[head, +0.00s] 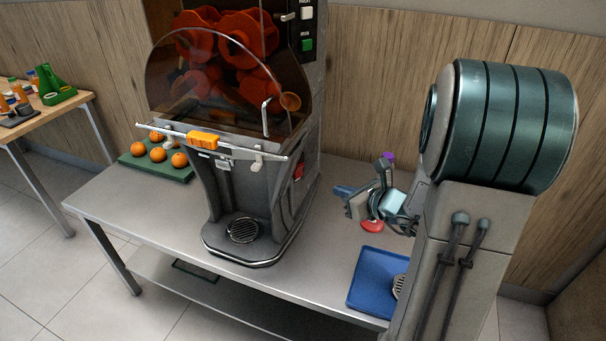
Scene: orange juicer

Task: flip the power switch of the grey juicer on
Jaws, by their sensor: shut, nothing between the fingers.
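The grey juicer (230,190) stands upright on the metal table, with a clear front cover and red-orange squeezing drums behind it. A red switch (298,172) shows on the right side of its lower body; I cannot tell its position. My gripper (340,191) is right of the juicer, above the table, with its fingertips pointing left towards the juicer's side. It is shut and empty. A gap shows between the fingertips and the red switch.
A blue tray (366,262) lies at the table's right end, partly hidden by my arm. Oranges (158,154) sit on a green tray (140,170) left of the juicer. A red round thing (371,227) shows below my gripper. A wooden wall (380,60) stands behind.

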